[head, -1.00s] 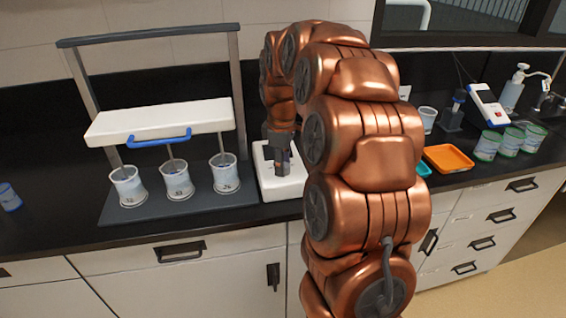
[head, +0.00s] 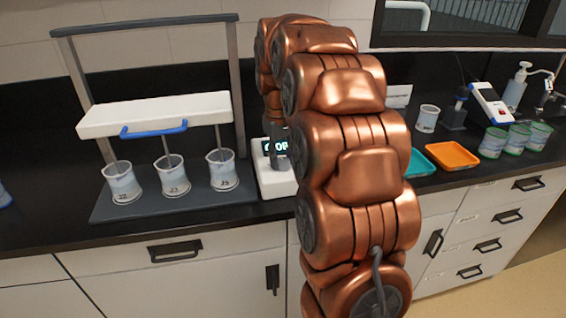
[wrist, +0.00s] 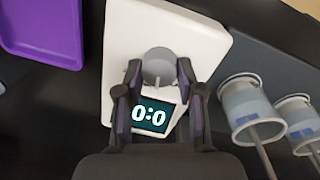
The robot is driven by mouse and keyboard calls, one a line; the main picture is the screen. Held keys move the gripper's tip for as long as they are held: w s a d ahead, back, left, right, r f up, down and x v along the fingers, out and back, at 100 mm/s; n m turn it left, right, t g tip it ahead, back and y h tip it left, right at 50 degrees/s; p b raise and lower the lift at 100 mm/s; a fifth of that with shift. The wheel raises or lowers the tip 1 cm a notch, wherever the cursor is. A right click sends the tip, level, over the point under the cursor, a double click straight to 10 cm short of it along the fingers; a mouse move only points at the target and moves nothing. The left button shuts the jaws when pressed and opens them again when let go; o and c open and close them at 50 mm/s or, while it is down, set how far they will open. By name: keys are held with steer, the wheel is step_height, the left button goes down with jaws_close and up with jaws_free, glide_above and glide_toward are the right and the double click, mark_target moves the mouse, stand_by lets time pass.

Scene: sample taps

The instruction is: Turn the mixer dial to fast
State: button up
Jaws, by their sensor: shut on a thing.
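The white dial unit (head: 278,186) stands on the black counter, right of the stirring stand, partly hidden behind my arm. In the wrist view its white top (wrist: 125,25) carries a round grey dial (wrist: 158,63) and a dark display (wrist: 153,113). My gripper (wrist: 154,78) is shut on the dial, one finger on each side. In the head view my gripper (head: 279,158) points down at the unit, and the dial is hidden.
The stirring stand (head: 110,205) with a blue handle (head: 153,132) and three beakers (head: 172,178) is close on the left. A purple tray (wrist: 45,60) lies on the other side in the wrist view. An orange tray (head: 452,155) and several green-rimmed tubs (head: 493,143) are farther right.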

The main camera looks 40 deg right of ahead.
mark_target(282, 159)
steer(key=m+b, duration=0.2)
steer(key=m, duration=0.4)
steer(key=shift+d+f, duration=0.1)
steer(key=shift+f, duration=0.05)
steer(key=m, duration=0.5)
steer(key=shift+g+b, duration=0.3)
steer(key=shift+b, duration=0.05)
steer(key=shift+d+m, duration=0.1)
steer(key=shift+m, duration=0.4)
steer(key=o, duration=1.1)
steer(key=shift+o, duration=0.2)
steer(key=shift+w+r, duration=0.2)
steer(key=shift+r, duration=3.7)
